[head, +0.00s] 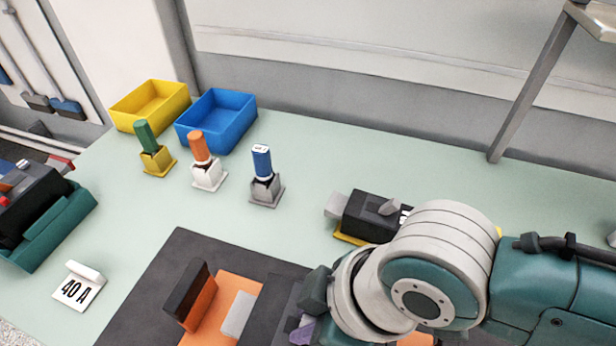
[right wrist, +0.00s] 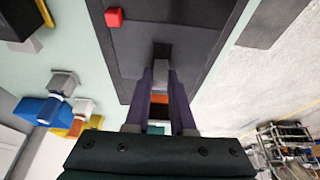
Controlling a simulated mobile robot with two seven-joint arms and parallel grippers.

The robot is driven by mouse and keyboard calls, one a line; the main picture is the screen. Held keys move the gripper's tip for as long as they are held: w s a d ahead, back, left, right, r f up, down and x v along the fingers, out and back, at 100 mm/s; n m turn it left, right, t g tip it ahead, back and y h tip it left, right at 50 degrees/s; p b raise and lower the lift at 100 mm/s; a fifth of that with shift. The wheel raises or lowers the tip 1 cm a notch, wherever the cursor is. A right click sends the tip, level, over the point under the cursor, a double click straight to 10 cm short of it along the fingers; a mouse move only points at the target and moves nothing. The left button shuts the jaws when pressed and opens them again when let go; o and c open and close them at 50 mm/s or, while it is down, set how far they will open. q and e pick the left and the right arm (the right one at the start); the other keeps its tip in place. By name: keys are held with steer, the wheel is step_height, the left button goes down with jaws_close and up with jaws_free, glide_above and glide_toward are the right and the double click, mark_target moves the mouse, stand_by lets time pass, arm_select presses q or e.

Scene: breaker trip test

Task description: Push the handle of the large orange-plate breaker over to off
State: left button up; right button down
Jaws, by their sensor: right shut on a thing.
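The orange plate (head: 235,284) of the large breaker lies on a dark mat, partly covered by my right arm in the head view. The breaker's dark grey body (right wrist: 190,40) fills the upper middle of the right wrist view and has a red button (right wrist: 113,17). Its grey handle (right wrist: 161,76) stands between the purple fingertips of my right gripper (right wrist: 162,88), which is shut on it. In the head view this gripper (head: 301,326) is largely hidden by its own wrist. Which way the handle leans is not clear. My left gripper is out of view.
A smaller breaker on a yellow plate (head: 350,239) sits close behind my right arm. Green (head: 145,135), orange (head: 199,148) and blue (head: 262,160) upright pieces stand near yellow (head: 150,104) and blue (head: 216,120) bins. A 40 A card (head: 80,286) stands left of the mat (head: 140,310).

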steer(key=shift+d+f, duration=0.1)
stand_by(0.4)
steer(key=shift+s+d+f+y+b, duration=0.1)
steer(key=shift+d+y+b, duration=0.15)
steer(key=shift+y+b, duration=0.35)
steer(key=y+b, duration=0.1)
steer(key=b, duration=0.2)
steer(key=d+t+y+b, duration=0.1)
steer(key=b, duration=0.1)
steer(key=f+y+b, duration=0.1)
steer(key=y+b, duration=0.1)
steer(key=b, duration=0.1)
steer(key=shift+s+d+t+b, duration=0.3)
steer(key=shift+d+b, duration=0.05)
steer(key=shift+d+r+b, duration=0.15)
steer(key=shift+r+b, duration=0.05)
steer(key=shift+b, duration=0.55)
steer(key=shift+r, duration=0.1)
steer(key=c, duration=0.8)
jaws_free()
steer(key=shift+o, duration=0.2)
